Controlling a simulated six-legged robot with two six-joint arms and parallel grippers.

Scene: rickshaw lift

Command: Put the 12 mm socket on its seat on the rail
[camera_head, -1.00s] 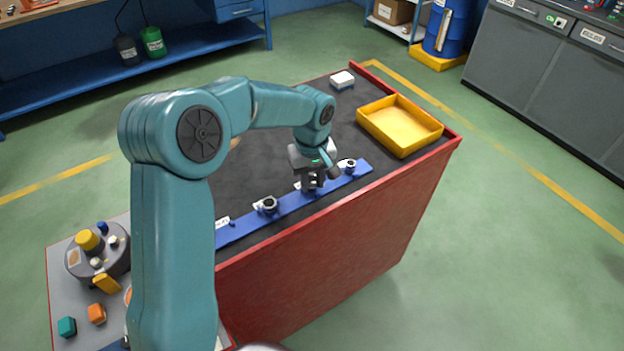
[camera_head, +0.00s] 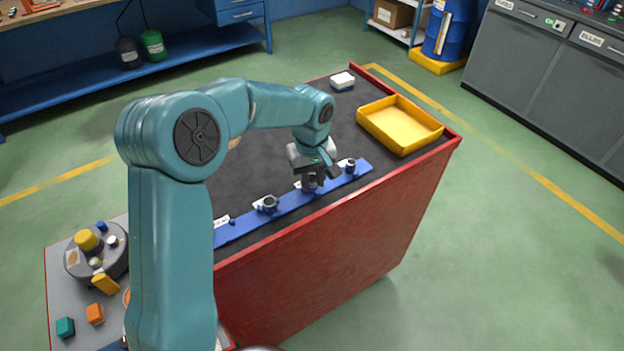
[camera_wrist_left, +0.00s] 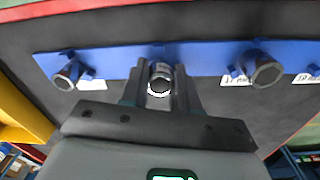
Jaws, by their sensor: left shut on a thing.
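The blue rail (camera_head: 288,206) lies along the red-edged bench top and also crosses the upper part of the left wrist view (camera_wrist_left: 207,53). My left gripper (camera_head: 316,179) is over the middle of the rail. In the left wrist view its fingers (camera_wrist_left: 160,88) are shut on a metallic socket (camera_wrist_left: 160,78), taken as the 12 mm one; its size is not readable. The socket is at the rail, but I cannot tell whether it rests fully on its seat, since the fingers hide its lower part. My right gripper is not in view.
On the rail, a larger socket (camera_head: 269,203) stands left of my gripper and a smaller one (camera_head: 350,167) right of it, with white labels beside them. The dark top behind the rail is mostly clear.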

